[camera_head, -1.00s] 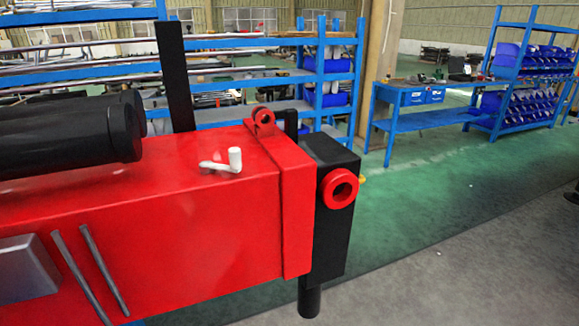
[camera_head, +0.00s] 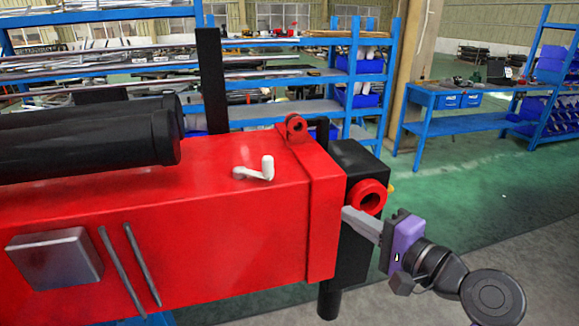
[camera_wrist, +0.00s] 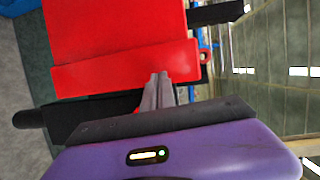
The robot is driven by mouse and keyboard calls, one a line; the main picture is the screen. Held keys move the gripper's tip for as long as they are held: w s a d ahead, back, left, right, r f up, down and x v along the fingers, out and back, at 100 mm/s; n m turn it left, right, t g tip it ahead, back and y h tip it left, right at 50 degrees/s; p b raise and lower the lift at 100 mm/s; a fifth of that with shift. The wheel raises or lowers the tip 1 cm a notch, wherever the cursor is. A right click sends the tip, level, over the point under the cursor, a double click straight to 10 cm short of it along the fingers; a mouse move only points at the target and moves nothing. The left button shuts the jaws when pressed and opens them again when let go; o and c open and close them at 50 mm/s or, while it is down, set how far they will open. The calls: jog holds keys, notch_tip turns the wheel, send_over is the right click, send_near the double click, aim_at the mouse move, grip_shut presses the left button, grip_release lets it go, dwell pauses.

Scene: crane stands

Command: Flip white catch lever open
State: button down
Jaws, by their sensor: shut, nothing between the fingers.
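The white catch lever (camera_head: 255,171) sits on top of the red crane beam (camera_head: 235,220), near its right end, with its short knob standing up. My gripper (camera_head: 348,212) is at the right of the beam's end, in front of the black end block (camera_head: 358,165) and just below the red ring (camera_head: 369,196). Its grey fingers are shut and empty, apart from the lever. In the wrist view the shut fingers (camera_wrist: 158,82) point toward the red beam (camera_wrist: 120,40); the lever is not visible there.
Black cylinders (camera_head: 90,140) lie along the beam top at left, and a black post (camera_head: 212,80) stands behind it. A red lug (camera_head: 296,127) rises right of the lever. Blue shelves (camera_head: 260,85) and a blue workbench (camera_head: 440,125) stand behind. Space above the lever looks clear.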

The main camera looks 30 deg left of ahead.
jog(key=s+a+r+n+g+y, duration=0.1)
jog(key=a+r, duration=0.3)
jog(key=r, duration=0.5)
jog(key=shift+s+a+r+n+g+y, duration=0.15)
jog(key=shift+s+r+n+g+y, duration=0.25)
jog(key=shift+g, duration=0.5)
jog(key=shift+w+f, duration=0.1)
jog(key=shift+w, duration=0.05)
jog(key=a, duration=0.3)
jog(key=w+a+p, duration=0.1)
jog(key=a, duration=0.2)
jog(key=a+p, duration=0.1)
jog(key=a, duration=0.3)
jog(key=shift+w, duration=0.3)
jog(key=shift+s+d+p, duration=0.25)
jog(key=shift+s+p, duration=0.2)
jog(key=shift+s, duration=0.55)
jog(key=shift+s+d+p, duration=0.2)
jog(key=shift+s+p, duration=0.2)
jog(key=shift+s, duration=0.55)
